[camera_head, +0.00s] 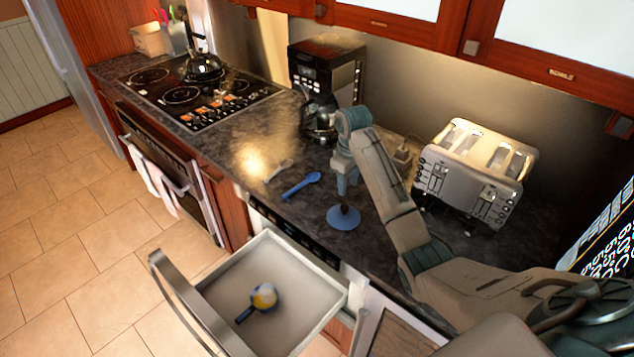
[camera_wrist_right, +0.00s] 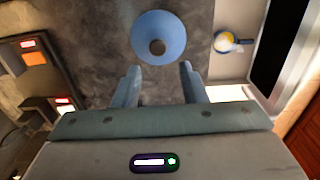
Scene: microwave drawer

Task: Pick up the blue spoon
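The blue spoon (camera_head: 301,185) lies flat on the dark countertop (camera_head: 237,141), left of my right gripper in the head view. My right gripper (camera_head: 346,189) points down over the counter and is apart from the spoon. In the right wrist view its two fingers (camera_wrist_right: 160,85) are spread with nothing between them. A round blue dish-like or funnel-like object (camera_head: 343,217) sits just below the fingers in the head view, and in the wrist view (camera_wrist_right: 160,38) it is beyond the fingertips. The spoon cannot be made out in the wrist view. My left gripper is not seen.
An open drawer (camera_head: 225,331) juts out below the counter, holding a yellow, white and blue item with a handle (camera_head: 263,297). A coffee maker (camera_head: 322,85) stands behind the spoon and a silver toaster (camera_head: 472,178) right of my arm. The stove (camera_head: 190,95) is farther left.

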